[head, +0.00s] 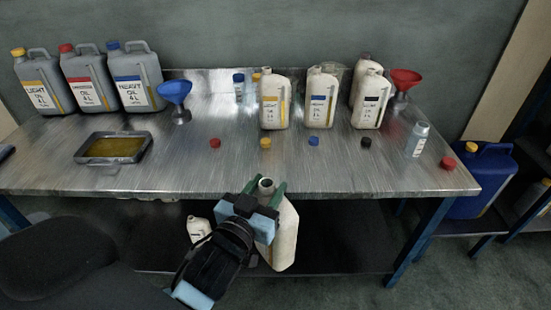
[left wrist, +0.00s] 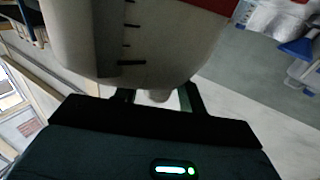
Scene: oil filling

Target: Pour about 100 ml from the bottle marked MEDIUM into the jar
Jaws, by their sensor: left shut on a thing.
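My left gripper (head: 265,188) is shut on a cream bottle (head: 286,235) in front of the table's front edge. The fingers are at either side of its open neck. The bottle looks roughly upright in the head view. In the left wrist view the same bottle (left wrist: 125,45) shows black level marks and part of a red label; its word is hidden, so I cannot read MEDIUM. A small clear container with a pale label (head: 415,140), possibly the jar, stands at the table's right side. My right gripper is not in view.
On the table (head: 320,175) stand several cream bottles (head: 274,100), grey canisters (head: 88,78), a blue funnel (head: 175,95), a red funnel (head: 404,80) and a tray of oil (head: 84,148). Loose caps, including a red one (head: 215,143), lie midway. The front strip is mostly clear.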

